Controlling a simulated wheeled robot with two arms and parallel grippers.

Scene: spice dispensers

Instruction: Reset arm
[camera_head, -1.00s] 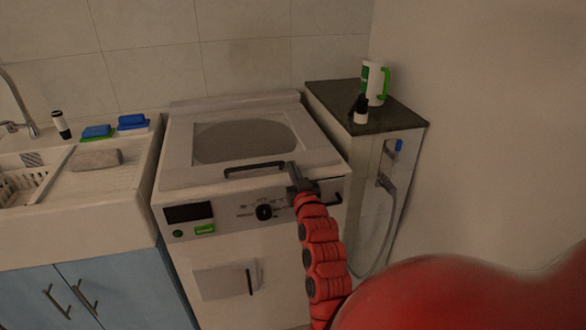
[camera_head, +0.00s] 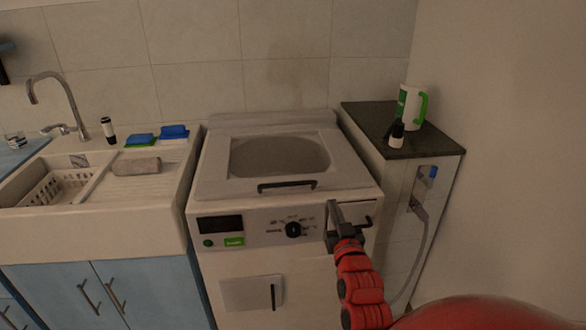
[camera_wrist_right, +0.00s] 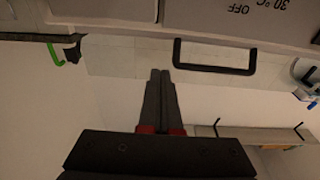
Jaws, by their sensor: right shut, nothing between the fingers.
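My right gripper (camera_head: 334,212) is at the end of the red arm that rises from the lower right in the head view. It is in front of the upper right of the washing machine's front (camera_head: 260,232). In the right wrist view its two dark fingers (camera_wrist_right: 160,78) lie together with nothing between them. The machine's dark lid handle (camera_head: 287,186) is to the left of the gripper in the head view. The wrist view shows a dark handle (camera_wrist_right: 215,68) beyond the fingertips. I cannot tell whether the gripper touches the machine. My left gripper is not in view.
A dark-topped side cabinet (camera_head: 430,150) stands right of the machine, with a green-handled white container (camera_head: 408,106) and a small dark dispenser (camera_head: 396,133). At left are the sink (camera_head: 50,230), a grey cloth or sponge (camera_head: 137,166) and blue sponges (camera_head: 173,131). A wall closes the right side.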

